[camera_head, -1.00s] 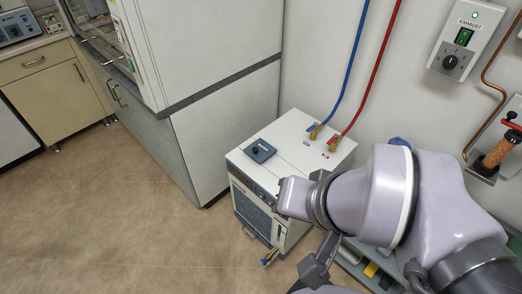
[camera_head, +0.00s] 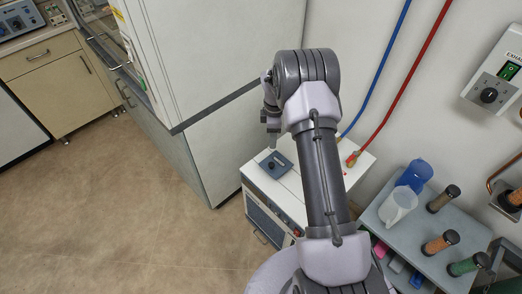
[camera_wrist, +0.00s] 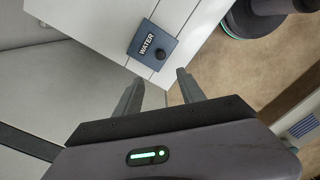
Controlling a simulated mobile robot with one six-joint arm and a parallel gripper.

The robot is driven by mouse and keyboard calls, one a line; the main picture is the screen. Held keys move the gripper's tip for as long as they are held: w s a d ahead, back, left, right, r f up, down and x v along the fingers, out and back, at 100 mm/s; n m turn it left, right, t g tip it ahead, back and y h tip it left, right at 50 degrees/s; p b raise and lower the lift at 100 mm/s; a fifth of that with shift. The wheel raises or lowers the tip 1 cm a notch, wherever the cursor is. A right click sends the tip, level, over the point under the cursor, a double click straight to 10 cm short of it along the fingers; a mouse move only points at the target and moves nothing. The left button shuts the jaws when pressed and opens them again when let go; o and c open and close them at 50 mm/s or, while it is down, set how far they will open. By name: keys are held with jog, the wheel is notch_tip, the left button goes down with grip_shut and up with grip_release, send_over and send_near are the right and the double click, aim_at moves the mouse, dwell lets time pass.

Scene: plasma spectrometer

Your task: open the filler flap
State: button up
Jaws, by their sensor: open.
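The filler flap (camera_head: 275,165) is a small dark blue square plate with a round black knob, lying flat and shut on top of the white chiller box (camera_head: 290,196). In the wrist view the flap (camera_wrist: 146,40) reads "WATER", and its knob (camera_wrist: 161,54) is near its lower right corner. My gripper (camera_head: 272,140) points down above the flap in the head view. In the wrist view my gripper (camera_wrist: 158,82) has its two fingers spread with nothing between them. The fingertips appear apart from the flap and knob.
A blue hose (camera_head: 378,68) and a red hose (camera_head: 412,72) rise from the chiller's back. A tall white cabinet (camera_head: 225,75) stands close behind on the left. A cart (camera_head: 440,236) with jugs and capped cylinders is on the right. The floor at left is clear.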

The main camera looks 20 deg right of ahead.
aim_at(271, 164)
notch_tip(271, 164, down, 16)
jog(key=b, duration=0.4)
jog(key=shift+s+f, duration=0.15)
jog(key=shift+c, duration=0.5)
grip_shut()
dwell(0.5)
